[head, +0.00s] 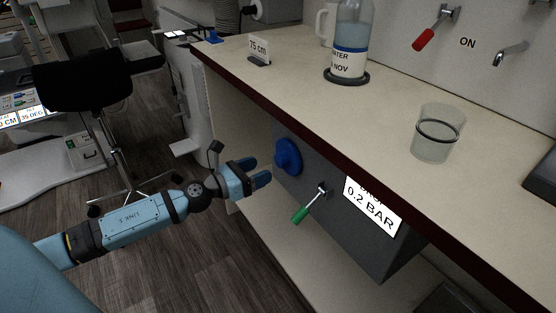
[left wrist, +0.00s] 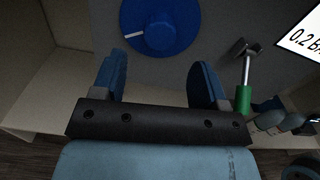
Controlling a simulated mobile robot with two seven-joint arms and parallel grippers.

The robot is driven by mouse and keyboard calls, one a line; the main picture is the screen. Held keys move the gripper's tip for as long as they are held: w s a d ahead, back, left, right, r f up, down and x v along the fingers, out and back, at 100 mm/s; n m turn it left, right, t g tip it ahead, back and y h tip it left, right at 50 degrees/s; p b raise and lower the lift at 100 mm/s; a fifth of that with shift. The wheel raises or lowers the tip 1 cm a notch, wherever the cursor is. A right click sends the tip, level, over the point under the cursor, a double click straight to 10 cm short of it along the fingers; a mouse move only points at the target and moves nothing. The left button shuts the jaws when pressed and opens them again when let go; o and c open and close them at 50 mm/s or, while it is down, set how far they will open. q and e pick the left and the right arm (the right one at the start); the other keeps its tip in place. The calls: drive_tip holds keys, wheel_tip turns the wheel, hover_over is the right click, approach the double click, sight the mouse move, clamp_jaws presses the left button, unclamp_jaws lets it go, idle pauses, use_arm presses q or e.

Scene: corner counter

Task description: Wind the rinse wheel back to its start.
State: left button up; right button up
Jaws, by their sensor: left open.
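The rinse wheel is a blue round knob (head: 288,157) on the front of a dark grey box under the counter. In the left wrist view the blue knob (left wrist: 158,24) is face-on, with a white mark pointing to the left. My left gripper (head: 262,172) is open in front of the knob, a little to its left in the head view. In the left wrist view its two blue fingers (left wrist: 160,85) are apart, with the knob beyond and above the gap between them. Nothing is between the fingers. My right gripper is not in view.
A green-handled lever (head: 305,208) sticks out right of the knob; it also shows in the left wrist view (left wrist: 243,95). A "0.2 BAR" sign (head: 372,207) is beside it. The counter edge (head: 300,130) overhangs. A bottle (head: 350,45) and glass (head: 437,135) stand on top.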

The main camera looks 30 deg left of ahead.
sight(278, 162)
use_arm(q)
drive_tip(key=shift+p+x, duration=0.45)
drive_tip(key=shift+x, duration=2.95)
drive_tip(key=c, duration=0.9)
